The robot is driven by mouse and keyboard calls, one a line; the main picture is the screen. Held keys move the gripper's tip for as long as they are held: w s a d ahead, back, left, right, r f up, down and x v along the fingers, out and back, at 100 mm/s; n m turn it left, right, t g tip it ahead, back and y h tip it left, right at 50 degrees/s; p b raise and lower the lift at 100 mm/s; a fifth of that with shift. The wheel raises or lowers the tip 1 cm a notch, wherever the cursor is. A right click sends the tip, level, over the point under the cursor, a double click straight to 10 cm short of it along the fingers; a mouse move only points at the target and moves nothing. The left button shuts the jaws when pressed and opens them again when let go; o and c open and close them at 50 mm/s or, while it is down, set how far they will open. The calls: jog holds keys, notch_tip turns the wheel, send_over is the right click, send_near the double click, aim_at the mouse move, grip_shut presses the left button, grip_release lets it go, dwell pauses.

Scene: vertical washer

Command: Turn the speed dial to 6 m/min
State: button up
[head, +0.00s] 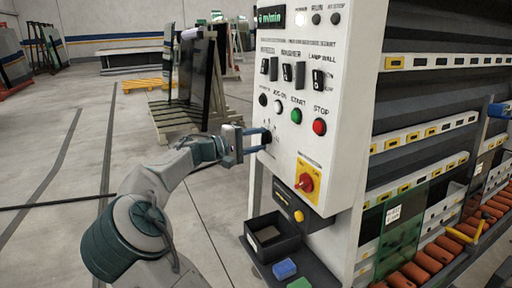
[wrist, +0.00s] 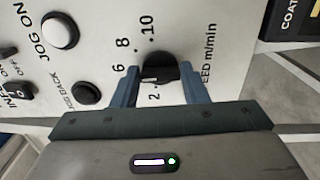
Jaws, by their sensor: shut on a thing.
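The speed dial (wrist: 160,66) is a round black knob on the white panel (wrist: 225,30). In the wrist view the numbers 2, 6, 8 and 10 show around it. A pale mark on the knob points left, toward the scale between 2 and 6; its exact reading is unclear. My gripper (wrist: 160,78) is shut on the dial, one blue finger on each side. The left finger covers part of the scale. In the head view my gripper (head: 262,138) reaches the panel's lower left, and the dial is mostly hidden. The m/min display (head: 271,17) is lit; its digit is hard to read.
The JOG ON button (wrist: 60,30) and JOG BACK button (wrist: 86,94) sit close left of the dial in the wrist view. In the head view a red rotary switch (head: 306,182) and a black tray (head: 272,236) are below. The floor (head: 60,150) at left is open.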

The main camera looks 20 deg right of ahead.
dwell(0.4)
jog(key=o, duration=1)
jog(key=a, duration=0.7)
jog(key=a+b, duration=0.1)
jog(key=a, duration=0.6)
jog(key=shift+s, duration=0.2)
jog(key=shift+d, duration=0.2)
